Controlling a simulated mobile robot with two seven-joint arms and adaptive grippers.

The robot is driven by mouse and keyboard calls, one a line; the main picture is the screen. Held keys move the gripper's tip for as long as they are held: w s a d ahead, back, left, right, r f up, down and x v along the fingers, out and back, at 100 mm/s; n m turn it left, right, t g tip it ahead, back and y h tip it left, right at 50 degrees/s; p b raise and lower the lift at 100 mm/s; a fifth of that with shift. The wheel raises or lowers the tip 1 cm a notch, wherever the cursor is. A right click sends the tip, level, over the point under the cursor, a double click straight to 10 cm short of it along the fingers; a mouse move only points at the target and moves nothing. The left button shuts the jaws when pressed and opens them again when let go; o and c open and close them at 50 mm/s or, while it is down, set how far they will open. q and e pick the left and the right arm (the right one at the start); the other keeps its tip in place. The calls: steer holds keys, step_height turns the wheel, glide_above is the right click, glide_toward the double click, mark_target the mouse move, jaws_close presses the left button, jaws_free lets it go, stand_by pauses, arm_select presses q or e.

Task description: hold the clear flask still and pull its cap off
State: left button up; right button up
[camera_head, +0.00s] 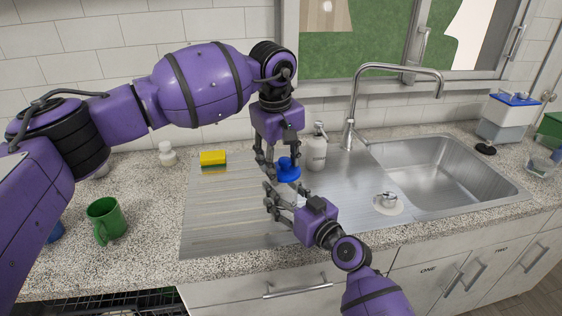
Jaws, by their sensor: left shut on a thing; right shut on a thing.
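The blue cap (288,169) shows just below my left gripper (279,160), which reaches down from above with its fingers shut on it. My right gripper (275,197) comes up from the front and is shut around the clear flask, directly below the cap. The flask's body is see-through and mostly lost against the steel and behind the fingers, so its outline is hard to make out. I cannot tell whether the cap and flask are touching or apart. Both grippers are close together over the right part of the ribbed drainboard (222,222).
A soap dispenser (316,150) stands close behind on the right, near the faucet (352,105). The sink basin (430,172) and a drain plug (388,202) lie right. A yellow sponge (213,158) and green mug (106,220) are left.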

arm_select(q)
steer(key=shift+w+d, duration=0.15)
steer(key=shift+d, duration=0.05)
arm_select(e)
steer(key=shift+s+a+r, duration=0.1)
steer(key=shift+s+a, duration=0.15)
steer(key=shift+a, duration=0.3)
arm_select(q)
steer(key=shift+r, duration=0.2)
steer(key=shift+c, duration=0.7)
arm_select(e)
steer(key=shift+w+d, duration=0.1)
steer(key=shift+d, duration=0.1)
arm_select(q)
steer(key=shift+r, duration=0.1)
arm_select(e)
steer(key=shift+d, duration=0.1)
arm_select(q)
steer(key=shift+r, duration=0.1)
steer(key=shift+r, duration=0.95)
arm_select(e)
steer(key=shift+w, duration=0.1)
